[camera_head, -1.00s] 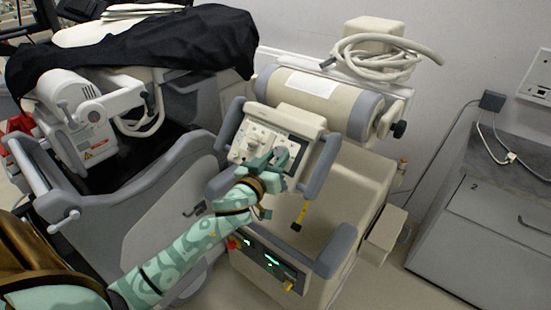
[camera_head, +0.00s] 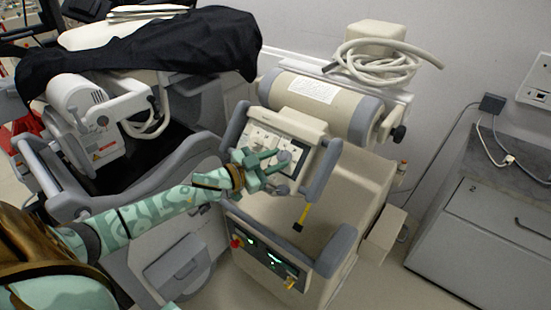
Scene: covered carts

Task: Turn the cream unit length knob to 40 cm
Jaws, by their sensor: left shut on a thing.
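The cream unit (camera_head: 322,226) stands in the middle of the view, with a tilted control panel (camera_head: 262,138) between two grey side handles. Small knobs and controls sit on the panel's left part. My left gripper (camera_head: 281,159) reaches in from the left and is at the panel's right part. Its fingers are shut on a small grey knob (camera_head: 285,156), which they partly cover. The knob's scale and setting are too small to read. My right gripper is not in view.
A grey cart (camera_head: 150,185) draped with black cloth (camera_head: 150,45) stands at the left. A coiled hose (camera_head: 375,62) lies on top behind the unit. A grey cabinet (camera_head: 490,215) stands at the right.

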